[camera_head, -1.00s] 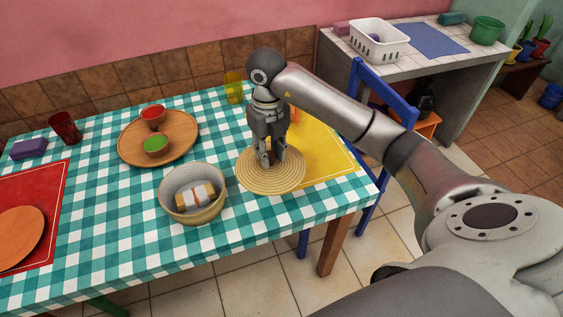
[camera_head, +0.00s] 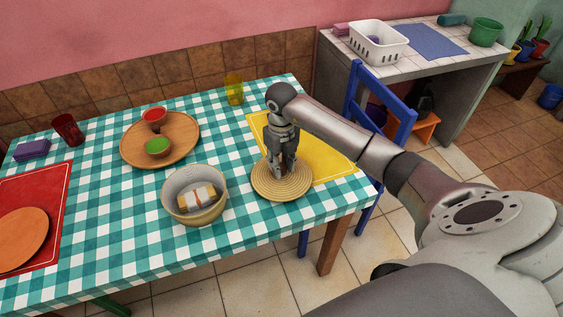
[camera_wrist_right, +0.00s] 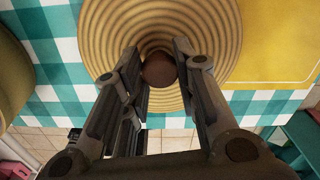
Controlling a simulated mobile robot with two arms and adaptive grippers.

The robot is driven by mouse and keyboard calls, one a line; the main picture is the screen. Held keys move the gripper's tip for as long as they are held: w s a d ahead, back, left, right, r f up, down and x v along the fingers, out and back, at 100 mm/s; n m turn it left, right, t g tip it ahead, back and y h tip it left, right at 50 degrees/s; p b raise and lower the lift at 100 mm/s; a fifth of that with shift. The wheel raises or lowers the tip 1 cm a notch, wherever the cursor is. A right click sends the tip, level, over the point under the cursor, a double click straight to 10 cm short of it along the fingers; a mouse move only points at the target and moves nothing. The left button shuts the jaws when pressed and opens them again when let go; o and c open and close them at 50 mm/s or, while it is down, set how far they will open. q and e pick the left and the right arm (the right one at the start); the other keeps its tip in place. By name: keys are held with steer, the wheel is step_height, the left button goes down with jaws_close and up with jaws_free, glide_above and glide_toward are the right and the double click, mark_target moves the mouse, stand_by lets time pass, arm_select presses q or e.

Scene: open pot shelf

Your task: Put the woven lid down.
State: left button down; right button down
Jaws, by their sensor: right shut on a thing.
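The woven lid (camera_head: 268,188) is a round, straw-coloured disc with concentric rings. It is level at the checked tabletop, over the front left edge of the yellow placemat; I cannot tell whether it touches the cloth. My right gripper (camera_head: 281,172) points down on it and is shut on its knob. In the right wrist view the fingers (camera_wrist_right: 160,85) are on both sides of the brown round knob (camera_wrist_right: 159,70), with the lid's rings (camera_wrist_right: 110,40) around it. My left gripper is not in view.
A bowl (camera_head: 186,212) with a wrapped bundle in it stands just left of the lid. A wooden tray (camera_head: 190,135) with two small bowls is behind it. The yellow placemat (camera_head: 325,160) is otherwise bare. The table's front edge is close.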

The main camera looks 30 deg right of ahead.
steer(key=shift+f, duration=0.15)
steer(key=c, duration=1.1)
jaws_free()
steer(key=shift+c, duration=0.2)
steer(key=shift+r, duration=0.2)
step_height(320, 180, up, 12)
steer(key=b, duration=0.1)
